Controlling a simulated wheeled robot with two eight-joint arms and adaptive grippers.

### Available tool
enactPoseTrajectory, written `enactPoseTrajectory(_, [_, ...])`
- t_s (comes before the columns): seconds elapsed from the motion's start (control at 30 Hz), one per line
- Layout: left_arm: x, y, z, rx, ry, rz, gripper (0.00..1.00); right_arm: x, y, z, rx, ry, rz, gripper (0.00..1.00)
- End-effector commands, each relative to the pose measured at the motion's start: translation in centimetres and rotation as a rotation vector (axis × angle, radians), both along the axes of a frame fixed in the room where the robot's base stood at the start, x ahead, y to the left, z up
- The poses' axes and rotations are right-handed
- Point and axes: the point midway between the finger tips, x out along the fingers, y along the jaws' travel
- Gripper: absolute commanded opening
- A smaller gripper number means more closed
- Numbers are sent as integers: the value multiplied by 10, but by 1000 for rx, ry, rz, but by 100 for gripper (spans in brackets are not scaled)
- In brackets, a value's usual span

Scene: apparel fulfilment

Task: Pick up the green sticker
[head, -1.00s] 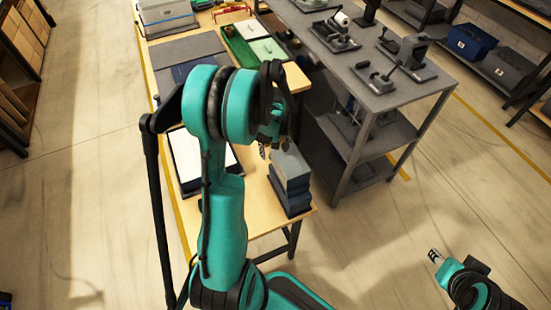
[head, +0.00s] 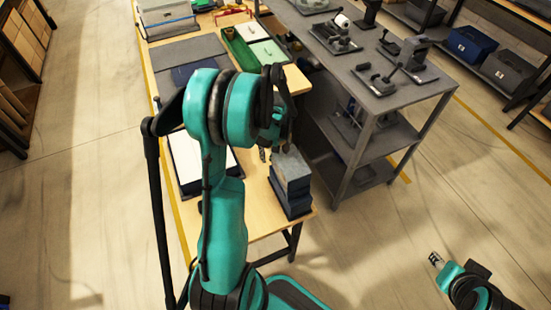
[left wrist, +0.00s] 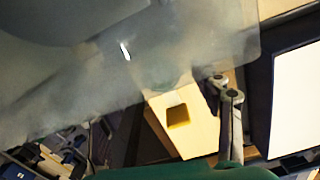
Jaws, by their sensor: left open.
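A green tray (head: 232,48) lies on the far part of the wooden table. It holds a pale green flat piece (head: 268,51) and a whitish one beside it; I cannot tell whether the pale green piece is the green sticker. My left gripper (head: 265,154) is open above the near part of the table, beside a grey-blue stack (head: 290,180) and well short of the tray. Its metal finger parts (left wrist: 230,115) show in the left wrist view, with nothing seen between them. My right gripper (head: 436,259) is over the floor at the lower right, its opening too small to judge.
A white sheet on a dark board (head: 188,160) lies left of my left gripper, partly behind my arm. A dark blue folded piece (head: 190,70) lies farther back. A grey metal workbench (head: 400,95) with tools stands to the right.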

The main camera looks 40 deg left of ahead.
Motion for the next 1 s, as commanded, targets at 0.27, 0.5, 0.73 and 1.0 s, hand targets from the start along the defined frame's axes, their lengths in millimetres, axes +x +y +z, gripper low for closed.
enactPoseTrajectory(0.27, [0,0,0,0,0,0,38,0,0,0,0,0,0,40])
enactPoseTrajectory(0.5, [0,0,0,0,0,0,32,0,0,0,0,0,0,40])
enactPoseTrajectory(0.73, [0,0,3,0,0,0,31,0,0,4,0,0,0,40])
enactPoseTrajectory(1.0, [0,0,51,0,0,0,31,0,0,25,0,0,0,40])
